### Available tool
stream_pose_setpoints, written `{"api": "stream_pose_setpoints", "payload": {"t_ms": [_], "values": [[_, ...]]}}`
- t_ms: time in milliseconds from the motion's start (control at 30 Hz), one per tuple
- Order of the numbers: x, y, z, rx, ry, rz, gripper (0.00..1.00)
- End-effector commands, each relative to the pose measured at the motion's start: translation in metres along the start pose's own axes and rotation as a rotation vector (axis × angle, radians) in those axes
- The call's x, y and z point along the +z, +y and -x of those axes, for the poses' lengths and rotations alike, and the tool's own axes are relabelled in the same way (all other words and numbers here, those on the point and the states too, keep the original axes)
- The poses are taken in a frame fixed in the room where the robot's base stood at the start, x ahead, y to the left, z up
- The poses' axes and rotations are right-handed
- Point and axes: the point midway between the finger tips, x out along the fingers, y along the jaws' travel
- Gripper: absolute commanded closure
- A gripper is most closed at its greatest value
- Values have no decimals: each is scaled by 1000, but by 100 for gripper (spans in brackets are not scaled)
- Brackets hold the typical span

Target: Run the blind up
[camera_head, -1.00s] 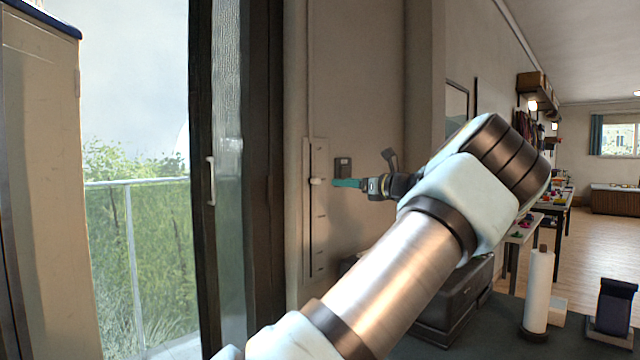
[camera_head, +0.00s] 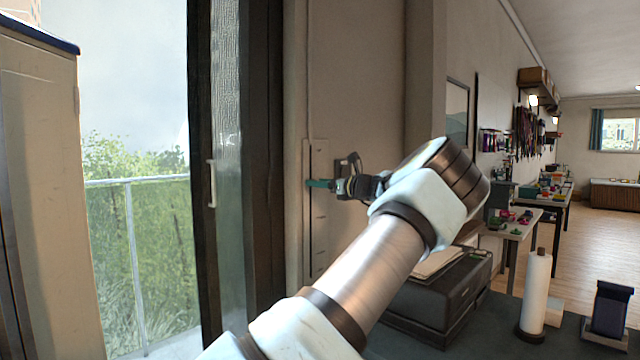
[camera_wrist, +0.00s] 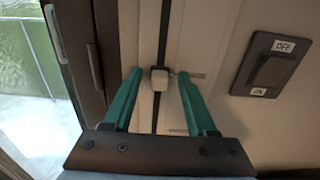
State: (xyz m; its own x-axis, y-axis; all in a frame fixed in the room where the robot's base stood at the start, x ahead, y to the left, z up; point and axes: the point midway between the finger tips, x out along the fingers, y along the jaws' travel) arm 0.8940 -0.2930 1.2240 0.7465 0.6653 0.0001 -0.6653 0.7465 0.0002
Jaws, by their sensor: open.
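A tall pale slider plate (camera_head: 320,240) with a dark vertical slot is on the wall right of the glass door. Its small light knob (camera_wrist: 161,82) sits in the slot in the wrist view. My gripper (camera_head: 312,183) is at the plate at the knob's height. In the wrist view its teal fingers (camera_wrist: 159,74) are open, one on each side of the knob, with gaps showing. The knob is hidden behind the fingers in the head view. I cannot make out the blind itself.
A dark switch plate (camera_wrist: 270,64) marked OFF and ON is right of the slider. The dark-framed glass door (camera_head: 228,200) stands left. A dark case (camera_head: 440,295) and paper roll (camera_head: 536,290) are below right. Benches (camera_head: 515,222) line the right wall.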

Motion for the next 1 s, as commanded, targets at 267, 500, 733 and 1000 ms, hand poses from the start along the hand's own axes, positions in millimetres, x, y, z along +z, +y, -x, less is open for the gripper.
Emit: {"api": "stream_pose_setpoints", "payload": {"t_ms": [267,500,733,1000], "values": [[0,0,0,0,0,0,71],[0,0,0,0,0,0,98],[0,0,0,0,0,0,100],[0,0,0,0,0,0,100]]}}
